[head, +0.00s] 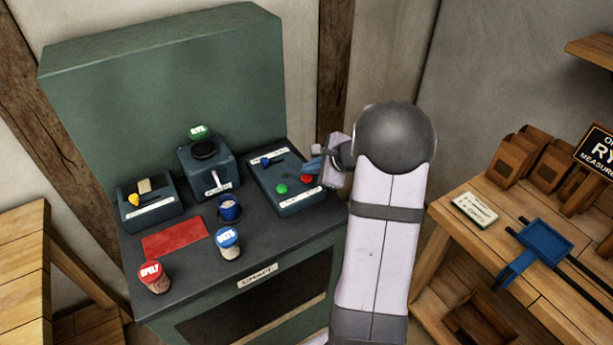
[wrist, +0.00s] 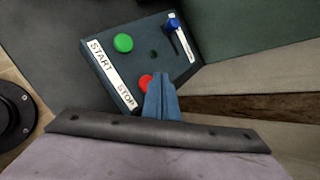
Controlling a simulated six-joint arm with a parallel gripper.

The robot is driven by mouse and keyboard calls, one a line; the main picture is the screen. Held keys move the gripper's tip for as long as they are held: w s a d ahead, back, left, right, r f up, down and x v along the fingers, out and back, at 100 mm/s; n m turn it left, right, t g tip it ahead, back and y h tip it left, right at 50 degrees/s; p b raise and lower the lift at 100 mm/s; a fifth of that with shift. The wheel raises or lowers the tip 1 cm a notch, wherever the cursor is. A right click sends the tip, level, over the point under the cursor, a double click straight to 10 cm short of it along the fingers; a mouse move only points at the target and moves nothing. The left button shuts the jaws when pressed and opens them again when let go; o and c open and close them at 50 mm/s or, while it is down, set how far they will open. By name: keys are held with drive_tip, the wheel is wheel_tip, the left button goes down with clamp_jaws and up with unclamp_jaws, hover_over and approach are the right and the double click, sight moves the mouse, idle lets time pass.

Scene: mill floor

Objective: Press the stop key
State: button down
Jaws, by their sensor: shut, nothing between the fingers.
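The stop key is a red round button (head: 306,179) on the blue-grey control box (head: 287,207) at the right of the green bench. In the wrist view the red button (wrist: 145,82) sits beside the word STOP, its right part hidden behind my fingers. My gripper (head: 308,164) is shut and empty, just above the box by the red button. In the wrist view the blue fingers (wrist: 166,90) overlap the button's right edge; I cannot tell whether they touch it. The green start button (head: 281,189) is on the same box, beside the word START.
A blue lever (wrist: 171,25) stands on the box's far end. A dark unit (head: 209,168), a blue cup (head: 229,209), lidded jars (head: 153,278) and a red mat (head: 174,240) are to the left. A wooden table (head: 515,270) is at right.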

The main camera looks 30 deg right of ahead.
sight(310, 180)
drive_tip(key=shift+r+p, duration=2)
drive_tip(key=shift+r, duration=0.5)
